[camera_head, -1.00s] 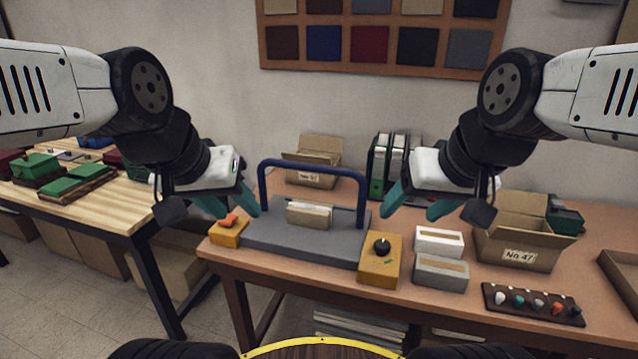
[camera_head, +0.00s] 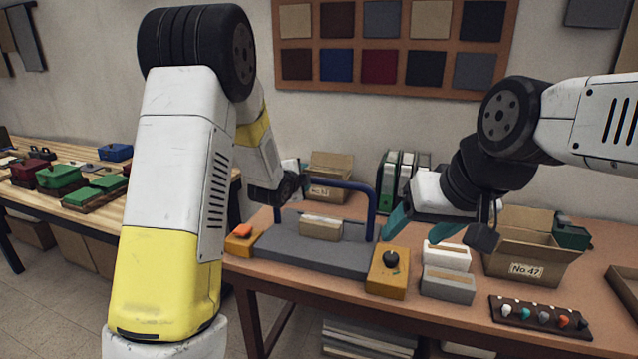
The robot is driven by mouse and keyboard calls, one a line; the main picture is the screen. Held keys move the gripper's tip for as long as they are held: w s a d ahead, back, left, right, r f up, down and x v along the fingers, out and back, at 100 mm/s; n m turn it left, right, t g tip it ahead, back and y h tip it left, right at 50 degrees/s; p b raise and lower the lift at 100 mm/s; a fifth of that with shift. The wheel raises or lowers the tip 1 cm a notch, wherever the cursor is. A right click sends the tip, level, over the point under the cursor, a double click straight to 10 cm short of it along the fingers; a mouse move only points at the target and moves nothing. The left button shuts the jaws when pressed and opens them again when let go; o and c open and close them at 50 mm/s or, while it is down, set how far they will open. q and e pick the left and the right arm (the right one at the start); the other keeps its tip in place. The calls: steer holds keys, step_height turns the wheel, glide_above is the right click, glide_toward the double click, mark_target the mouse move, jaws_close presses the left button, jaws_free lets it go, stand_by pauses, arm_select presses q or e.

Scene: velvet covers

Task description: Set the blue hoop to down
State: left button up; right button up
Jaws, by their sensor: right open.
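The blue hoop (camera_head: 371,212) stands upright over the grey base (camera_head: 310,256), its top bar running across above a small cream-topped stack (camera_head: 321,227) on the base. My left arm reaches in from the left in front of the scene, and its end, my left gripper (camera_head: 290,182), is at the left part of the hoop's top bar. Its fingers are hidden, so I cannot tell whether it touches the hoop. My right gripper (camera_head: 423,229), with teal fingers spread, is open and empty just right of the hoop's right post.
An orange button box (camera_head: 240,241) and a yellow box with a black knob (camera_head: 388,281) flank the base. White and grey blocks (camera_head: 447,284), a cardboard box (camera_head: 524,255) and a peg strip (camera_head: 541,314) stand at right. Another bench is at left.

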mark_target(321, 180)
arm_select(q)
steer(key=d+f+m, duration=0.1)
steer(key=w+d+f+m+h, duration=0.1)
steer(key=f+m, duration=0.1)
steer(key=shift+w+d+t, duration=0.2)
steer(key=shift+d+t, duration=0.1)
steer(key=shift+d, duration=0.05)
steer(key=shift+w+d+f, duration=0.1)
steer(key=shift+w, duration=0.1)
steer(key=x, duration=0.7)
steer(key=shift+w+d, duration=0.1)
steer(key=shift+w, duration=0.05)
jaws_close()
stand_by(0.7)
